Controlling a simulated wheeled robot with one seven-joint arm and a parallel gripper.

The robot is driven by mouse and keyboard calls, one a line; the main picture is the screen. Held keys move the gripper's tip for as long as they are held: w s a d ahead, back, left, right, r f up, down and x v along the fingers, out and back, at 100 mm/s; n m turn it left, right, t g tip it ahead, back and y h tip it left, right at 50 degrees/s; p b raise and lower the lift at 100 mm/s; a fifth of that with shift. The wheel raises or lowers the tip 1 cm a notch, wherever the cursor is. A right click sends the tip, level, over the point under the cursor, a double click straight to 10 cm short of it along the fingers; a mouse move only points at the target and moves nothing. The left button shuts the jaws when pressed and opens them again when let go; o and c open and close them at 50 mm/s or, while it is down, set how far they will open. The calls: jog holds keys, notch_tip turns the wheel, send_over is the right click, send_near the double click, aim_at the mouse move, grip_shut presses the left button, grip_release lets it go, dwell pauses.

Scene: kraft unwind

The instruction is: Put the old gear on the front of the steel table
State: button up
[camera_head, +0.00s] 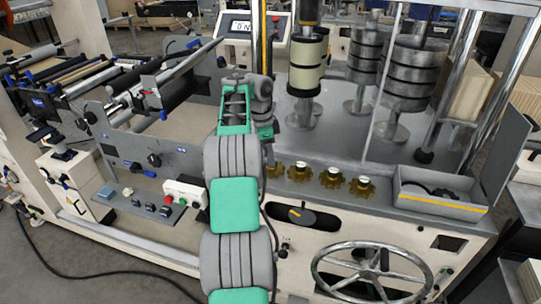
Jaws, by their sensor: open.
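Several brass-coloured toothed gears stand in a row on the grey metal top of the machine. They include a right gear (362,187), a middle gear (332,178) and a left gear (300,172). Another gear (275,170) is partly hidden behind my arm. I cannot tell which one is the old gear. My gripper (268,158) points down beside the partly hidden gear and is open; its fingertips are small and partly covered by my arm. The grey metal top (330,150) may be the steel table; its front edge runs below the gears.
A grey open box (440,200) with a yellow stripe holds dark parts right of the gears. Stacked dark rolls (405,75) and a cream roll (308,65) stand behind. A handwheel (372,272) is on the front. A control box (185,192) is left of my arm.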

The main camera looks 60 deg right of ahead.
aim_at(266, 168)
notch_tip(266, 168, up, 10)
jog(key=w+p, duration=0.1)
jog(key=p, duration=0.7)
jog(key=w+a+r+n+t+h, duration=0.1)
jog(key=w+a+r+n, duration=0.45)
jog(key=a, duration=0.25)
jog(key=w+a+r+n+h, duration=0.1)
jog(key=w+a+r+n, duration=0.4)
jog(key=a, duration=0.4)
jog(key=w+a+r+n+t, duration=0.1)
jog(key=w+a+n+t, duration=0.15)
jog(key=a+n, duration=0.7)
jog(key=s+a+f+n+t+y, duration=0.1)
jog(key=s+a+f+n, duration=0.1)
jog(key=a, duration=0.8)
jog(key=s+a+f+n+t+y, duration=0.1)
jog(key=s+a+f+n, duration=0.1)
jog(key=a, duration=0.8)
jog(key=s+a+f+n+t+y, duration=0.1)
jog(key=a+n, duration=0.4)
jog(key=a, duration=0.5)
jog(key=shift+s+f+n, duration=0.3)
jog(key=shift+s+f, duration=0.2)
jog(key=shift+s, duration=0.65)
jog(key=shift+d, duration=0.1)
